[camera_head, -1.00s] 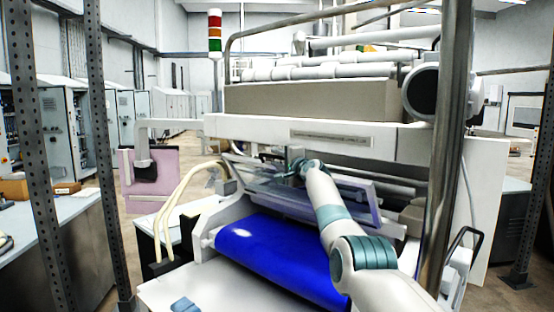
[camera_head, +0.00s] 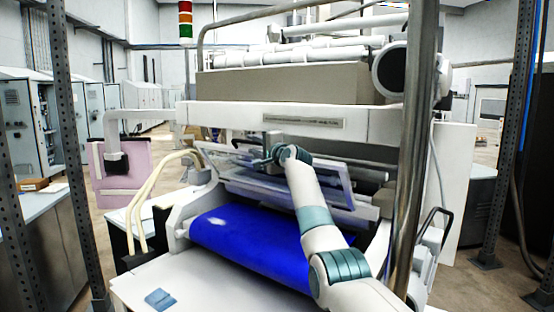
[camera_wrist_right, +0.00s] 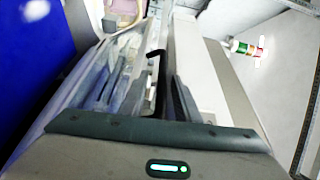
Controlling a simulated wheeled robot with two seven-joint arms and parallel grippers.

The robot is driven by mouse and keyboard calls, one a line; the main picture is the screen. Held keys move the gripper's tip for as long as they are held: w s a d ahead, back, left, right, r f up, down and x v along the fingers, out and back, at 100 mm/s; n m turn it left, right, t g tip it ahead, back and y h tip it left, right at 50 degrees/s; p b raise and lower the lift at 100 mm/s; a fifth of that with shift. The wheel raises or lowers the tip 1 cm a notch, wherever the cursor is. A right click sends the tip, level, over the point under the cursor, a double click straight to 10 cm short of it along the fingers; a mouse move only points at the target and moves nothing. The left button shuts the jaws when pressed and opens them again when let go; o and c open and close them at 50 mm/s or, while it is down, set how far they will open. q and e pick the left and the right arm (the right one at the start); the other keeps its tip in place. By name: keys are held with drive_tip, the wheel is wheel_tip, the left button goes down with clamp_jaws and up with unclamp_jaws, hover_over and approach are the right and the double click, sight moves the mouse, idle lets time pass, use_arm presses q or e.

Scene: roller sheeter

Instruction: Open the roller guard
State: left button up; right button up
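The roller guard (camera_head: 334,184), a clear framed panel, slopes across the sheeter above the blue roller (camera_head: 222,243). My right arm reaches over the roller and hides part of both. My right gripper (camera_head: 262,160) is at the guard's upper middle part; its fingertips are too small to make out, and I cannot tell whether it touches. In the right wrist view the clear guard (camera_wrist_right: 112,80) lies just beyond the gripper body, with dark slim parts beside it. Whether the fingers hold anything is unclear. My left gripper is out of view.
A steel post (camera_head: 416,150) stands close to the right of my right arm. A pink panel (camera_head: 122,178) hangs from a bracket at left, with pale hoses (camera_head: 138,215) beside the machine. The white front table (camera_head: 195,292) is mostly clear, with a small blue item (camera_head: 160,299).

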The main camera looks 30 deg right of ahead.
drive_tip(key=s+d+b, duration=0.1)
drive_tip(key=s+b, duration=0.5)
drive_tip(key=s, duration=0.8)
drive_tip(key=shift+d+f, duration=0.15)
drive_tip(key=shift+d, duration=0.2)
